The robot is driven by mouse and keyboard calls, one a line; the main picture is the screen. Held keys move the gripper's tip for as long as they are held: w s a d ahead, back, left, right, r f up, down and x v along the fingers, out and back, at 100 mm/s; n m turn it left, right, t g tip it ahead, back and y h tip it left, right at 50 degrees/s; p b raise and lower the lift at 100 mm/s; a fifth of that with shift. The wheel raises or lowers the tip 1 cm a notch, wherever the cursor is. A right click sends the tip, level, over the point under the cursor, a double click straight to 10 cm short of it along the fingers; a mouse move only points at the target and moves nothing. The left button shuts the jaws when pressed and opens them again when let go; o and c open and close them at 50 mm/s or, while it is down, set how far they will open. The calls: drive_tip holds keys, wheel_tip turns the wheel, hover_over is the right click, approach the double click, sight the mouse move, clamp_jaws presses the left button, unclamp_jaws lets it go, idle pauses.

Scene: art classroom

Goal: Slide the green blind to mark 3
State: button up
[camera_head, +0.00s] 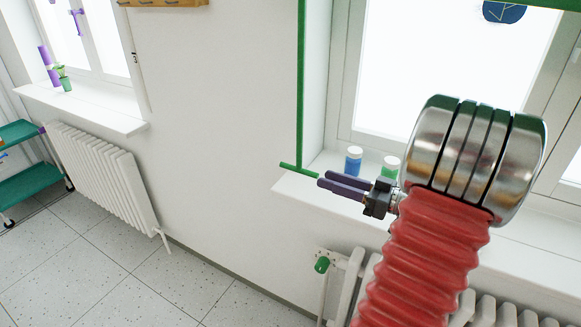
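A green vertical rod (300,85) runs down the left side of the window and ends in a short green crossbar handle (297,170) just above the sill. A green strip (545,3) shows at the top right edge; most of the blind is out of view. My gripper (322,180) has two dark purple fingers lying side by side, pointing left at the handle. The fingertips are at the handle's right end. I cannot tell whether they touch it or have it between them. No numbered marks are visible.
A blue jar (353,161) and a green jar (390,168) stand on the right window sill (300,190), close behind my gripper. A white radiator (488,312) with a green valve knob (322,265) is below. The left floor is clear before another radiator (105,180) and a green cart (28,185).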

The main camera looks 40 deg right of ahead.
sight(297, 169)
drive_tip(key=x, duration=1.2)
drive_tip(key=shift+w+a, duration=0.1)
drive_tip(key=shift+w, duration=0.25)
drive_tip(key=shift+c, duration=0.7)
clamp_jaws()
